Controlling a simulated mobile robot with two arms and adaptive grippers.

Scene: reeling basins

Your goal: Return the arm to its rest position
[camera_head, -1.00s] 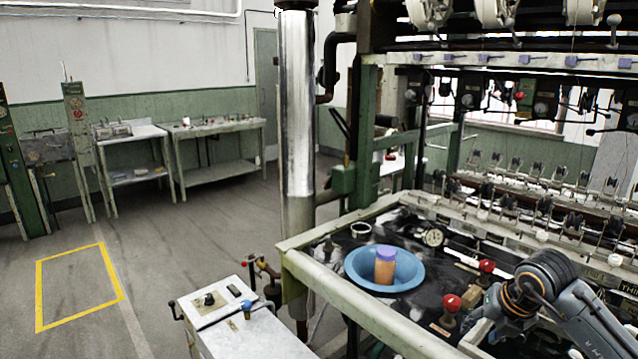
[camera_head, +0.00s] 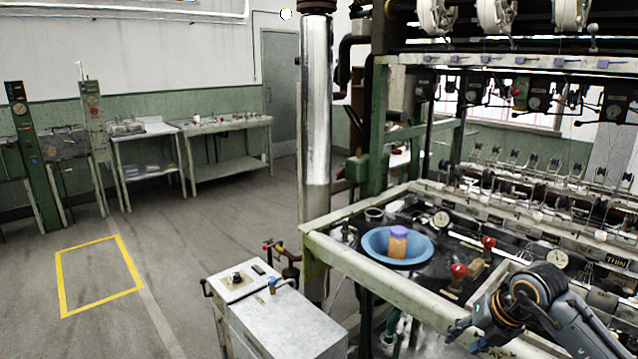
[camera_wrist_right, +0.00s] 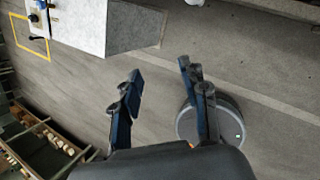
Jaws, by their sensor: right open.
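My right arm (camera_head: 535,290) comes in at the lower right of the head view, bent, with its gripper (camera_head: 464,332) low by the front rail of the reeling machine. In the right wrist view the gripper (camera_wrist_right: 160,74) is open, its two dark fingers apart over bare floor with nothing between them. An orange container with a purple lid (camera_head: 398,243) stands upright in a blue basin (camera_head: 375,246) on the machine's deck, clear of the gripper. My left gripper is not in view.
A pale front rail (camera_head: 385,283) edges the deck. Red knobs (camera_head: 458,271) stand near my arm. A grey cabinet (camera_head: 285,325) is left of the machine, also showing in the wrist view (camera_wrist_right: 120,28). Open floor lies left, with a yellow rectangle (camera_head: 100,238) marked on it.

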